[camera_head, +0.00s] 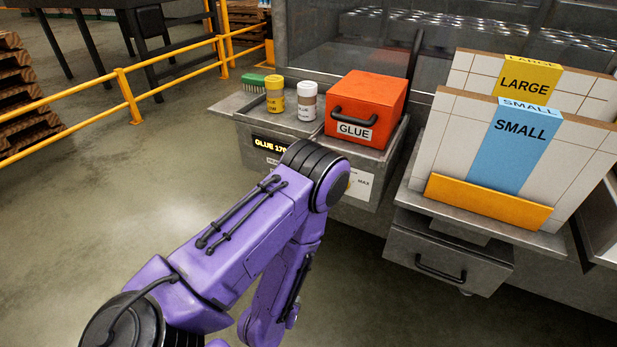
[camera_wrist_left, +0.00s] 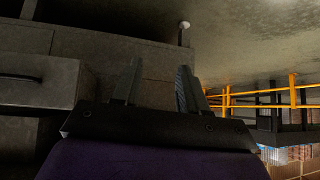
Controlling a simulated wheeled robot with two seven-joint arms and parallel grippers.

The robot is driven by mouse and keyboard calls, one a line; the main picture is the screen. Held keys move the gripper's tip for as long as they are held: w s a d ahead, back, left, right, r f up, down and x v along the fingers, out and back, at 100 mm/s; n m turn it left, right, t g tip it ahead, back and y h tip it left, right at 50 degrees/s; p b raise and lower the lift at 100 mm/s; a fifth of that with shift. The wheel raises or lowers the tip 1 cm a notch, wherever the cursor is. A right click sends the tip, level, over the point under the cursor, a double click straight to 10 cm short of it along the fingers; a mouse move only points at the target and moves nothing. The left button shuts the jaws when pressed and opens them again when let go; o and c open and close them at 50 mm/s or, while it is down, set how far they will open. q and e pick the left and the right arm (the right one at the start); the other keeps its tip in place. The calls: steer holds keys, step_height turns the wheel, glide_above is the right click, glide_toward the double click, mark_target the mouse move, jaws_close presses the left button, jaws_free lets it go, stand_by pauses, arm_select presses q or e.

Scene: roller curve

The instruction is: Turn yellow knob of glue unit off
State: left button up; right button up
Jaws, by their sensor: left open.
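The grey glue unit (camera_head: 248,130) stands at the middle of the head view, with a lit yellow "GLUE 17…" readout (camera_head: 268,146) on its front, cut off by my purple left arm. I cannot make out the yellow knob in either view; my arm covers part of the unit's front. My left gripper (camera_wrist_left: 158,67) shows in the left wrist view with its two fingers apart and nothing between them. Dark grey metal panels lie behind the fingers. In the head view that gripper is hidden behind the arm. My right gripper is not in view.
Board racks (camera_head: 490,201) and a drawer (camera_head: 450,262) are at right. A yellow railing (camera_head: 128,95) bounds clear floor at left.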

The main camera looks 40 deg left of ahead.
arm_select(q)
steer(key=w+a+r+m+t, duration=0.1)
steer(key=w+r+m+t, duration=0.3)
steer(key=w+r, duration=0.45)
steer(key=w+a+r+m+t, duration=0.1)
steer(key=w+a+r+t, duration=0.1)
steer(key=w+r+t, duration=0.55)
steer(key=w+a+g+p, duration=0.1)
steer(key=w+a, duration=0.1)
steer(key=w, duration=0.9)
steer(key=shift+w+g, duration=0.2)
steer(key=shift+g, duration=0.15)
steer(key=shift+r, duration=0.1)
jaws_close()
